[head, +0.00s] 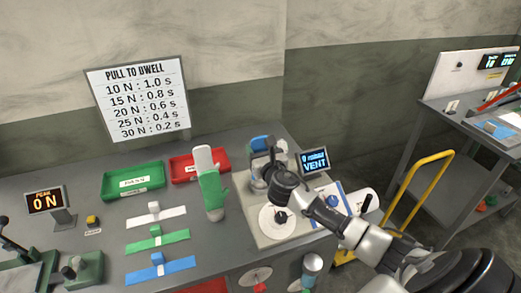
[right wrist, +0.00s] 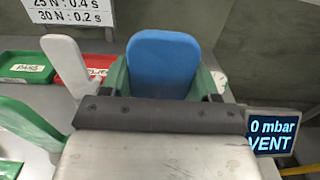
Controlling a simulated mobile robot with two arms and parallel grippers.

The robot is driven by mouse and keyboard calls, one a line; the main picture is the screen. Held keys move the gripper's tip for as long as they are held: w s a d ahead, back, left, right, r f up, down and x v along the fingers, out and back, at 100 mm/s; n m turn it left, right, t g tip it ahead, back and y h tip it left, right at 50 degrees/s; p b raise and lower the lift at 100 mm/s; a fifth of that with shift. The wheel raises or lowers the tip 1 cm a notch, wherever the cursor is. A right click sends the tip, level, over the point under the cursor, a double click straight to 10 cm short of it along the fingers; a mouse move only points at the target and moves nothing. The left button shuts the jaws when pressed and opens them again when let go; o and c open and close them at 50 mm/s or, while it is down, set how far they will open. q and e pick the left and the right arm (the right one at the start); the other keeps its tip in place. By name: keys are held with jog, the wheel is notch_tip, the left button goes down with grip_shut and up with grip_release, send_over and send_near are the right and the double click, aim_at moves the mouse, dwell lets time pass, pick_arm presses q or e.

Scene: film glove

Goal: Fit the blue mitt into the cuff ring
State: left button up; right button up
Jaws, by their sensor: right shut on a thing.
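The blue mitt (head: 260,142) shows behind my right gripper (head: 269,152) at the back of a pale test plate. In the right wrist view the mitt (right wrist: 163,62) stands upright, its rounded end up, just beyond the dark padded edge of the gripper. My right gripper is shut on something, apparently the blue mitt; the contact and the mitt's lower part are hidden. Green parts flank the mitt there. A white round disc (head: 267,225) with a dark centre lies on the plate below the gripper; I cannot tell whether this is the cuff ring. My left gripper is out of view.
A green mitt (head: 212,190) on a white form stands left of the plate. A green tray (head: 133,180) and a red tray (head: 186,167) lie behind it. A screen (head: 314,161) reading 0 mbar VENT stands right of the gripper. White, green and blue strips lie at left.

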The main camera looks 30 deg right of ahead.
jog(key=shift+f, duration=0.2)
jog(key=o, duration=1.2)
jog(key=shift+o, duration=0.2)
jog(key=b+v, duration=0.2)
jog(key=v, duration=0.8)
jog(key=shift+s, duration=0.4)
